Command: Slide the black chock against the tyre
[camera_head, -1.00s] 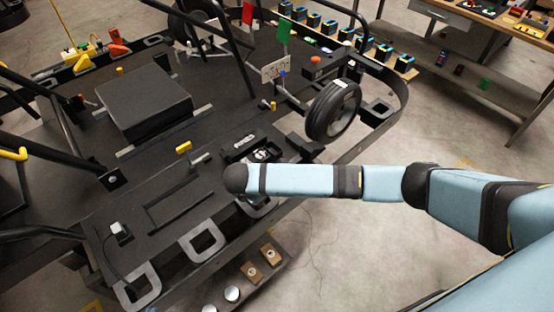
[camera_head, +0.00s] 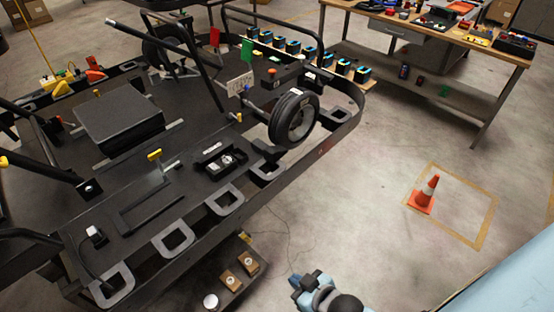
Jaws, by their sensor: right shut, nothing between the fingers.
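The black tyre (camera_head: 289,118) stands upright at the right end of the black kart stand (camera_head: 105,200). A dark block that looks like the black chock (camera_head: 267,151) lies on the stand at the tyre's lower left. It is black on black, and I cannot tell whether it touches the tyre. My right gripper (camera_head: 303,284) is at the bottom of the view, over the floor in front of the stand. It is shut and empty, well apart from the chock and tyre. My left gripper is not in view.
A black holder (camera_head: 221,161) sits left of the chock. Small brown boxes (camera_head: 230,280) lie on the low front shelf. An orange cone (camera_head: 425,194) stands on the floor at right. The floor around my gripper is clear.

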